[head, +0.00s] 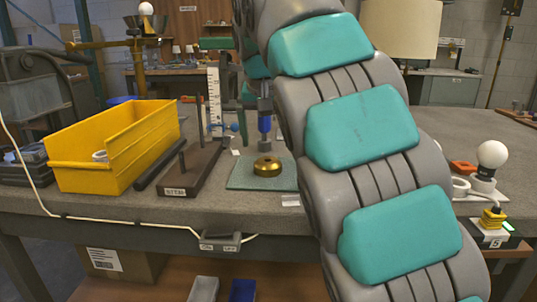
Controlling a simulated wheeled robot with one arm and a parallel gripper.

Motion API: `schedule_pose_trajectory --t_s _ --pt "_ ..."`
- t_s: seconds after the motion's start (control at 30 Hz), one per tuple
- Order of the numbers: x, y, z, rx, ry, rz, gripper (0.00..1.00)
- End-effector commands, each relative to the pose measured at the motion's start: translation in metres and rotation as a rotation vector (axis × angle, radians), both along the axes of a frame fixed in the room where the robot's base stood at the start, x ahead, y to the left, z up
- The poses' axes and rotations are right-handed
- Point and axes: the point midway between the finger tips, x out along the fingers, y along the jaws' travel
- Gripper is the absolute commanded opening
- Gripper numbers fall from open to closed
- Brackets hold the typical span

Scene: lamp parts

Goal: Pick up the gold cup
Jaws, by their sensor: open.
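The gold cup (267,167) is a low, round, brass-coloured piece with a dark middle. It sits on a flat grey-green plate (240,181) on the bench, just left of my arm. My gripper (247,98) seems to be the dark grey parts beyond my upper arm, above and behind the cup in the picture. It is open and apart from the cup; its fingertips are hard to make out. A blue cylinder with a thin metal shaft (264,123) stands upright above the cup in the picture; I cannot tell whether it touches the cup.
A yellow bin (97,165) stands at the left. A dark stand (180,189) with an upright rod and a white ruler (214,97) is left of the plate. A white bulb (492,155) is at the right. A cable runs along the bench's front edge. My arm hides the middle right.

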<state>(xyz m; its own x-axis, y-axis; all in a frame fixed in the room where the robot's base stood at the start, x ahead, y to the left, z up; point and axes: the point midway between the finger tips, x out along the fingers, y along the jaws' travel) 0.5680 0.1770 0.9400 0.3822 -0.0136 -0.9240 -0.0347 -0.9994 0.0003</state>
Motion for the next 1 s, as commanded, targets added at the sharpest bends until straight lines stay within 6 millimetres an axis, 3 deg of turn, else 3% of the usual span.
schedule_pose_trajectory --t_s 0.57,1.0 --pt "0.012 0.0 -0.028 -0.001 0.003 0.0 1.0" --pt "0.031 0.0 -0.069 0.0 0.002 0.0 1.0"
